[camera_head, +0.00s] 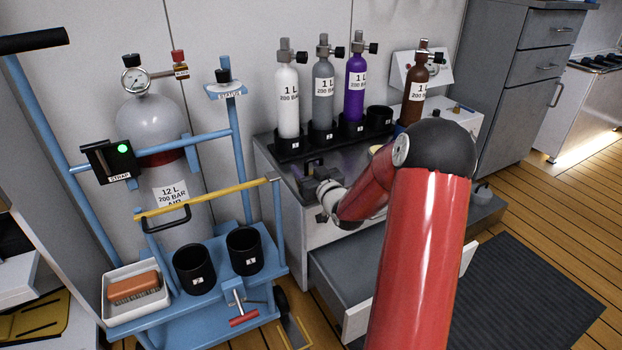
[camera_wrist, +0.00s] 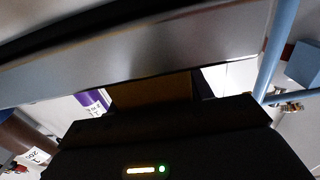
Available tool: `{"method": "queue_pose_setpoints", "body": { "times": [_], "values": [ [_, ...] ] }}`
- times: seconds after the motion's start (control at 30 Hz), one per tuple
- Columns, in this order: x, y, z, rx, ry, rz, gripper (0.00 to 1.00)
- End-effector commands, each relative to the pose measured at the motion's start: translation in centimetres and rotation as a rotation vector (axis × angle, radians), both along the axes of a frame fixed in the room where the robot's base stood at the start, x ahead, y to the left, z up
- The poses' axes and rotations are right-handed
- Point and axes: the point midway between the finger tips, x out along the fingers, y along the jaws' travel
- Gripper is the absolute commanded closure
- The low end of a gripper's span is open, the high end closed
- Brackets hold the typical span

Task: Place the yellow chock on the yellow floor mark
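My gripper (camera_head: 312,178) is in front of the grey cabinet, right of the blue cart; its fingers are small and dark there. In the wrist view its dark housing fills the bottom, and a shaded yellow-brown block (camera_wrist: 152,91) shows just beyond it, between dark edges. This may be the yellow chock; I cannot tell whether the fingers grip it. No yellow chock shows clearly in the head view. A yellow outline, likely the floor mark (camera_head: 304,334), lies on the wooden floor beside the cart's front wheel, cut by the picture's lower edge.
The blue cart (camera_head: 254,263) carries a large cylinder and two black cups. Several small cylinders stand in a rack (camera_head: 290,147) on the cabinet. An open drawer (camera_head: 340,270) juts out below my arm. A dark mat (camera_head: 530,290) lies on the floor at right.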

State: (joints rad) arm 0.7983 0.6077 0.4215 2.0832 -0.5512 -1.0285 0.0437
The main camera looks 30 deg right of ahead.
Motion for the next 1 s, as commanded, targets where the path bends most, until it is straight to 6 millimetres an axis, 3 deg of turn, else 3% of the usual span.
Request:
{"method": "queue_pose_setpoints", "body": {
  "times": [0.03,0.2,0.57,0.77,1.0],
  "values": [
    [0.0,0.0,0.0,0.0,0.0,0.001,0.68],
    [0.0,0.0,0.1,-0.001,-0.002,0.001,0.87],
    [0.0,0.0,1.3,-0.003,-0.004,0.001,0.87],
    [0.0,0.0,4.9,-0.006,-0.007,0.001,0.87],
    [0.0,0.0,12.0,-0.008,-0.008,0.0,0.87]
  ]
}}
